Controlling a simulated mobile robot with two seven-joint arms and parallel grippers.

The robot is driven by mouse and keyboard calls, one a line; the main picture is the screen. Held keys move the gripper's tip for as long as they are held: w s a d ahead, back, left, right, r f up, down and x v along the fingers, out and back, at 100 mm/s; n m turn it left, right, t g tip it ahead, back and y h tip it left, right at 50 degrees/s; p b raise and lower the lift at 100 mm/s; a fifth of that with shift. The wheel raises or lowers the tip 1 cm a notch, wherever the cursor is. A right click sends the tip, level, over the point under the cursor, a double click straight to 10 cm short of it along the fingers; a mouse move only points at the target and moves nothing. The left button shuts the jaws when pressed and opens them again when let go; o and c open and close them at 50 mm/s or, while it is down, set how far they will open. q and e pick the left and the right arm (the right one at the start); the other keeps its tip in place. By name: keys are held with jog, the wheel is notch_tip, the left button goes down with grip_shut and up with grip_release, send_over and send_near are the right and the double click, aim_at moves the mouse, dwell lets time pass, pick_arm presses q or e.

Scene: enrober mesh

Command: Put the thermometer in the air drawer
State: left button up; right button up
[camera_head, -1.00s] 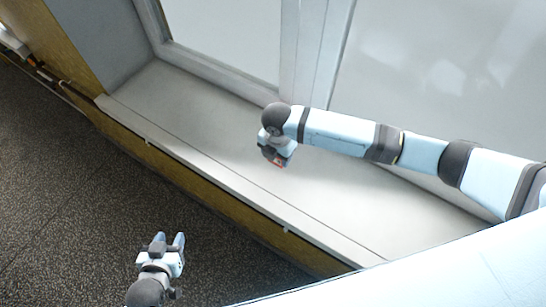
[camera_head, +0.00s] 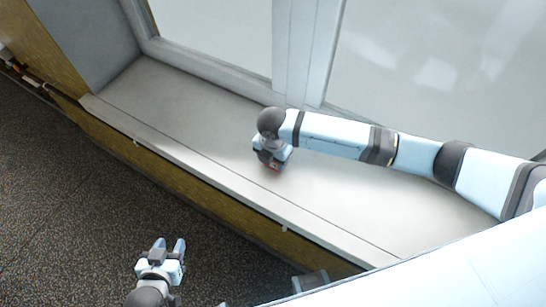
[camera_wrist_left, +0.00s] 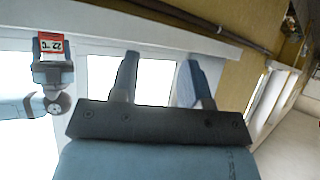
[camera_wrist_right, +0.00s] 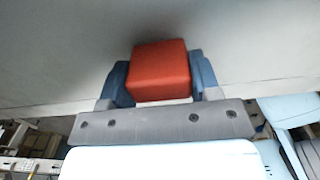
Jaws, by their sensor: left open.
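The thermometer is a red block (camera_wrist_right: 160,72) between the fingers of my right gripper (camera_wrist_right: 158,85), which is shut on it. In the left wrist view the thermometer's red and white face (camera_wrist_left: 52,45) reads 22 °C. I cannot make out the air drawer in any view.
A long pale sill (camera_head: 180,110) runs below large windows (camera_head: 430,65), with a yellow-brown panel (camera_head: 190,185) under its front edge. Dark speckled floor (camera_head: 60,190) lies open at the left. A pipe (camera_head: 45,85) runs along the wall at the far left.

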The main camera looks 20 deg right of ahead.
jog(key=o, duration=0.5)
jog(key=shift+c, duration=0.2)
